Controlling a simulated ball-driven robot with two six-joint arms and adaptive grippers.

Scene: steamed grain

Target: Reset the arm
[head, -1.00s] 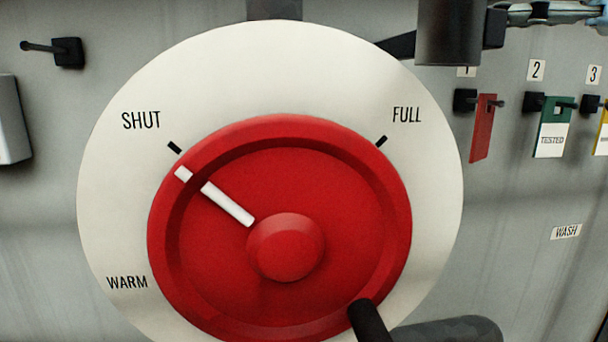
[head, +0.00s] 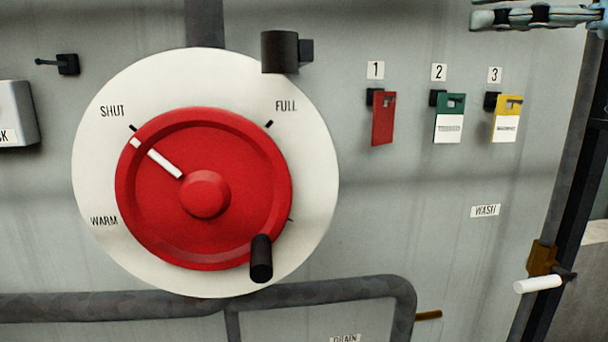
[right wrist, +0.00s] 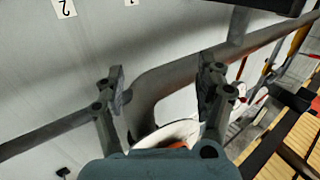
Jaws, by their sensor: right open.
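My right gripper (right wrist: 165,80) is open and empty in the right wrist view, with its two fingers spread apart. In the head view, a grey-blue part of my right arm or gripper (head: 535,15) shows at the top right corner, in front of the grey panel and apart from the wheel and tags. My left gripper is not in view.
A red wheel (head: 225,235) with a black handle (head: 261,258) sits on a white dial (head: 315,190); its white pointer is near SHUT. Red (head: 383,122), green (head: 455,103) and yellow (head: 500,108) tags hang right. A pipe (head: 350,290) runs below.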

